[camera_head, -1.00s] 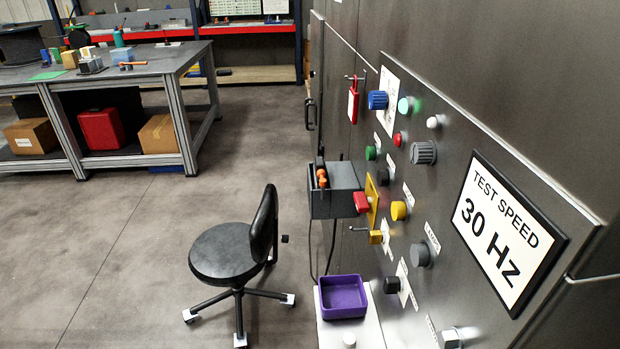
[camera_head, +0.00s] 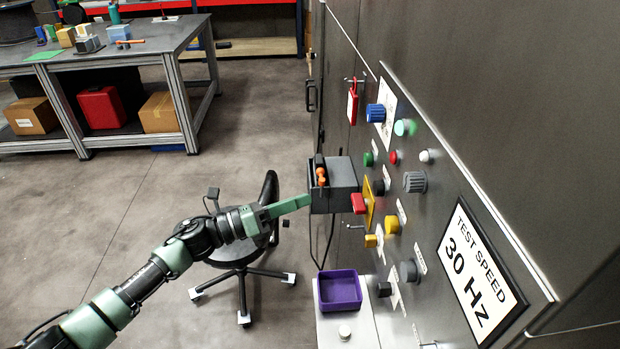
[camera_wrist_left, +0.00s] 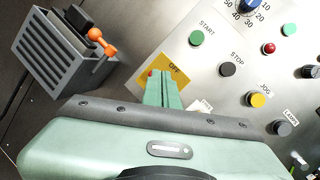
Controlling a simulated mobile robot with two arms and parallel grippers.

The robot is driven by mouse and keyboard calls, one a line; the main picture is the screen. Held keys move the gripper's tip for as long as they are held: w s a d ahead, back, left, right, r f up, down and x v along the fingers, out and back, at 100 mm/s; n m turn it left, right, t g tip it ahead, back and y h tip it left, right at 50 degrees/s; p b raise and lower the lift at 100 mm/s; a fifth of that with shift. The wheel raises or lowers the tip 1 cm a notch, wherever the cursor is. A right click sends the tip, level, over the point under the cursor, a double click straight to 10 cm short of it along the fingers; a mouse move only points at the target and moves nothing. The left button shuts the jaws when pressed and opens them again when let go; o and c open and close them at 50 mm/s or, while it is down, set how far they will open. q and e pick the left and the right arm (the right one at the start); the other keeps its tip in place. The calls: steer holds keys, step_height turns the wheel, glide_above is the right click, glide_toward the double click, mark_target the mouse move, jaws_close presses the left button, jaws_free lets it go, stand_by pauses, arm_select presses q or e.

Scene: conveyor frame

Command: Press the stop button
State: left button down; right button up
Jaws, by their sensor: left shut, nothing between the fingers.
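The stop button is a black round knob (camera_wrist_left: 227,69) by the label STOP in the left wrist view. In the head view it is the dark button (camera_head: 378,187) below the green one on the grey panel. My left gripper (camera_head: 307,200) is shut and empty, pointing right at the panel. In the head view its tips overlap the grey box's edge, left of the stop button. In the left wrist view the shut fingers (camera_wrist_left: 165,82) lie in front of the yellow OFF plate (camera_wrist_left: 180,72), left of the stop button and apart from it in the picture.
A red switch (camera_head: 358,203) sits on the yellow plate. A grey box (camera_head: 342,187) with an orange-handled tool juts from the panel. A green button (camera_head: 368,159) and a yellow button (camera_head: 392,225) are close by. A purple tray (camera_head: 340,291) and a black chair stand below.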

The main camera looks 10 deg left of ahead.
mark_target(375, 188)
arm_select(q)
steer(key=s+d+r+m+g+h+p, duration=0.1)
steer(key=s+d+r+m+g, duration=0.15)
steer(key=r+m, duration=0.25)
steer(key=s+d+r+m+g+p, duration=0.1)
steer(key=s+r+m+g, duration=0.2)
steer(key=s+r+m, duration=0.15)
steer(key=shift+m+g, duration=0.35)
steer(key=shift+m, duration=0.2)
steer(key=d, duration=0.2)
steer(key=w+d+p, duration=0.1)
steer(key=d, duration=0.1)
steer(key=d+p, duration=0.1)
steer(key=d, duration=0.1)
steer(key=shift+w+d+f, duration=0.2)
steer(key=shift+w+d, duration=0.1)
steer(key=shift+w, duration=0.1)
steer(key=shift+w+d, duration=0.2)
steer(key=shift+d, duration=0.65)
steer(key=shift+w+d+b, duration=0.1)
steer(key=shift+d+b, duration=0.3)
steer(key=shift+d, duration=0.15)
